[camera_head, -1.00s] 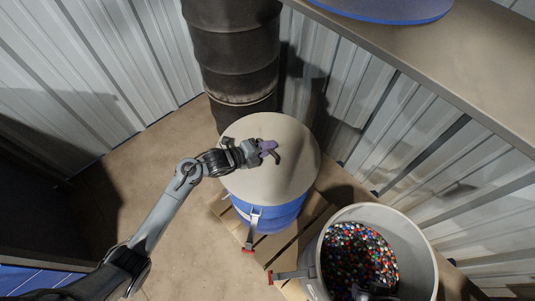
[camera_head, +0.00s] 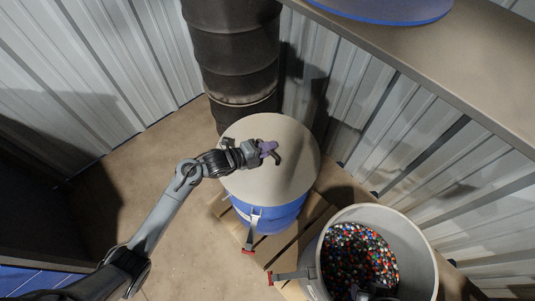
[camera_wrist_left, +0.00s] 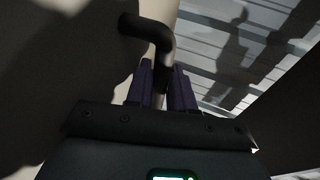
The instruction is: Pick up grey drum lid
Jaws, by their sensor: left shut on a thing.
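The grey drum lid (camera_head: 262,185) is a round, pale disc covering the top of the blue drum (camera_head: 270,219). Its black bent handle also shows in the left wrist view (camera_wrist_left: 152,30). My left gripper (camera_head: 268,149) is over the middle of the lid. Its purple fingers, seen close up in the left wrist view (camera_wrist_left: 164,88), are shut on the handle. The fingers hide part of the handle. I see no clear gap between lid and drum. A dark mechanical part at the bottom edge, over the open drum, may be my right gripper; its fingers are not clear.
An open grey drum (camera_head: 418,250) of colourful granules (camera_head: 355,255) stands at lower right. Both drums stand on a wooden pallet (camera_head: 233,218). A black barrel (camera_head: 235,55) stands behind. A shelf (camera_head: 470,60) with a blue-rimmed disc (camera_head: 385,8) is at upper right. Floor at left is clear.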

